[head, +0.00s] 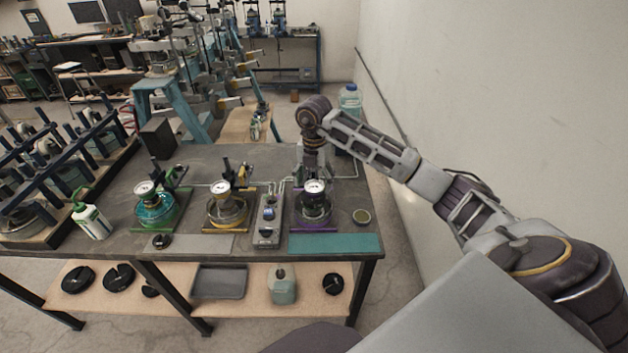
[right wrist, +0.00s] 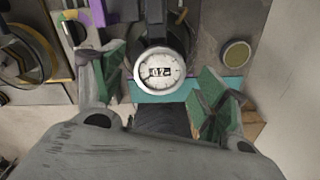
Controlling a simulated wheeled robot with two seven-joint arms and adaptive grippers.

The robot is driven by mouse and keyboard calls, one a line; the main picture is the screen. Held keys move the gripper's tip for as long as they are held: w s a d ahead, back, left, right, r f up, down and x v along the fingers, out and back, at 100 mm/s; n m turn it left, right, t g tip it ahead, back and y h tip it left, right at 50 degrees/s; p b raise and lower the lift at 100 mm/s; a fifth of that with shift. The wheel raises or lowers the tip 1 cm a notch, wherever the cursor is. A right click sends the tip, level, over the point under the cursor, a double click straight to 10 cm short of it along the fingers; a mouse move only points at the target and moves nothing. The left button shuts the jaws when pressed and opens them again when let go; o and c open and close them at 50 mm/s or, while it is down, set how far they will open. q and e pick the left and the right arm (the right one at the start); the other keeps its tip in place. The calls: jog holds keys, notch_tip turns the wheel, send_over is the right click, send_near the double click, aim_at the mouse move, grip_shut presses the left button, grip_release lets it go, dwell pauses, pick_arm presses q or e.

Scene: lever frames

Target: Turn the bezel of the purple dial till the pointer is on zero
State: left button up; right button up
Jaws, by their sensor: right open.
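The purple dial (head: 314,187) has a round white face and stands on a purple-based fixture at the right of the bench. In the right wrist view its face (right wrist: 160,70) is near the top middle, with a dark numbered patch at its centre. I cannot make out its pointer or where zero lies. My right gripper (head: 314,168) points down just above and behind the dial. In the right wrist view its open, green-padded fingers (right wrist: 158,84) stand apart on either side of the dial, with gaps to the bezel. My left gripper is in no view.
A yellow fixture's dial (head: 221,187) and a green one (head: 145,188) stand to the left. A grey control box (head: 268,222) is close beside the purple fixture. A round tin (head: 361,216) sits right of it, and a teal mat (head: 335,243) lies in front.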

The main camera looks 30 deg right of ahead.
jog(key=shift+f, duration=0.25)
jog(key=c, duration=1)
jog(key=shift+n+b, duration=0.3)
jog(key=shift+n, duration=0.2)
jog(key=n+b, duration=0.2)
jog(key=n, duration=0.2)
jog(key=shift+n, duration=0.4)
jog(key=n+b, duration=0.2)
jog(key=n, duration=0.2)
jog(key=shift+n, duration=0.3)
